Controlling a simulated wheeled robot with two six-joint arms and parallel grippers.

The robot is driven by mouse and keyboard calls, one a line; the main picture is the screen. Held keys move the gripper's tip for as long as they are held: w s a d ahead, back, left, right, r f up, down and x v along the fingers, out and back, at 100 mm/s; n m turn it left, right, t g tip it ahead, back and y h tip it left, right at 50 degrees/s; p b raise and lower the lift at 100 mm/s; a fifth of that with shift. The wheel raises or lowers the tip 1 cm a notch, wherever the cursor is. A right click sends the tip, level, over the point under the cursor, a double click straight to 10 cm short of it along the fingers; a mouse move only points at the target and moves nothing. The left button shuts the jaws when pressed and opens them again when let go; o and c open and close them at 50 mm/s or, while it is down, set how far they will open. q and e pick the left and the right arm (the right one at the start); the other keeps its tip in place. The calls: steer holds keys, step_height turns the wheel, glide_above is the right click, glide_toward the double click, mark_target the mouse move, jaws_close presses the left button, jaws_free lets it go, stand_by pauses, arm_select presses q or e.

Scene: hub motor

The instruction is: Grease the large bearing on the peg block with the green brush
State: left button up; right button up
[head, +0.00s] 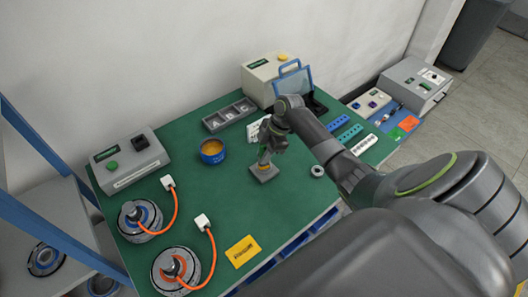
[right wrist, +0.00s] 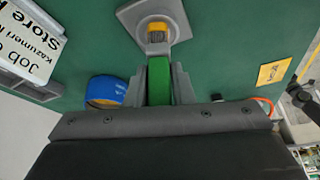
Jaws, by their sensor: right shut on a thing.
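My right gripper (head: 265,157) is over the peg block (head: 264,174), a grey square base near the table's middle. In the right wrist view the gripper (right wrist: 159,88) is shut on the green brush (right wrist: 159,82), whose green handle lies between the fingers. A yellow-orange tip (right wrist: 157,28) shows beyond the fingers, in front of the grey peg block (right wrist: 132,16). I cannot make out the large bearing on the peg, nor whether the tip touches it. A blue tub (head: 212,153) of orange-yellow grease stands left of the gripper. My left gripper is not in view.
A loose metal ring (head: 317,171) lies right of the peg block. A grey compartment tray (head: 229,114) stands behind. Two hub motors (head: 140,219) with orange cables are at the front left, near a yellow card (head: 242,251). Green table is clear between them and the block.

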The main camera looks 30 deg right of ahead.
steer(key=shift+f+n+g+b, duration=0.15)
steer(key=shift+n+g+b, duration=0.45)
steer(key=shift+n+b, duration=0.85)
steer(key=shift+n+g+b, duration=0.8)
steer(key=shift+n+b, duration=0.45)
steer(key=shift+n, duration=1.3)
steer(key=shift+r+m+p, duration=0.25)
steer(key=shift+m+p, duration=0.15)
steer(key=shift+m+t+p, duration=0.3)
steer(key=shift+m+p, duration=0.6)
steer(key=shift+p, duration=0.15)
steer(key=shift+m+t+p, duration=1)
steer(key=shift+m+p, duration=1.4)
steer(key=shift+p, duration=0.1)
steer(key=shift+f+m, duration=0.15)
steer(key=shift+m, duration=0.25)
